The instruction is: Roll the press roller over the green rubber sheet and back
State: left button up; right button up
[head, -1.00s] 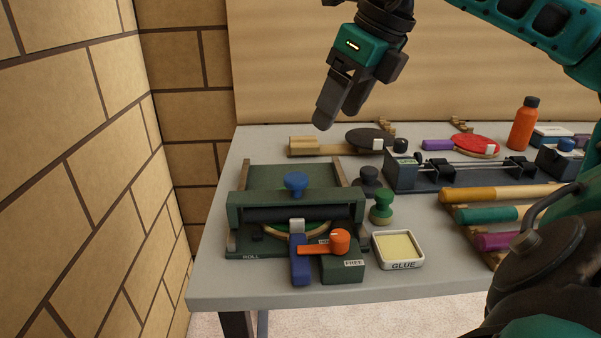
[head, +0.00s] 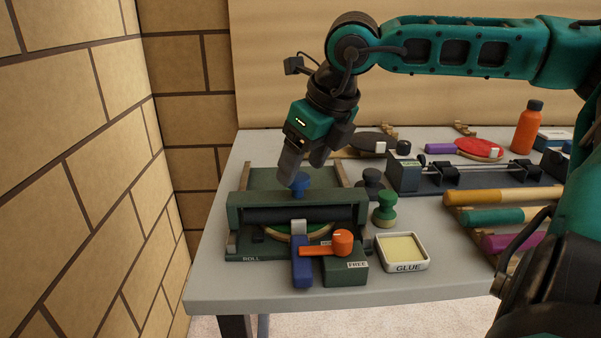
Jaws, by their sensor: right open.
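The press roller (head: 270,216) is a dark cylinder under a green crossbeam, on a dark green frame with wooden side rails, at the left of the table. A blue knob (head: 300,189) stands on the crossbeam. The green rubber sheet (head: 277,235) shows only as a thin strip just in front of the roller, with a pale wooden rim; the rest is hidden. My right gripper (head: 303,170) is open and points down at the knob, its fingers partly covering it. Whether they touch it I cannot tell. My left gripper is not in view.
In front of the press are a blue-handled tool (head: 301,262) and an orange lever (head: 330,245) on a green block marked FREE. A glue tray (head: 402,252), green stamp (head: 384,209) and dark knob (head: 371,184) stand to the right. A brick wall (head: 75,170) rises at left.

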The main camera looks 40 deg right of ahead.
jog(key=shift+x, duration=1.1)
jog(key=shift+c, duration=0.2)
grip_shut()
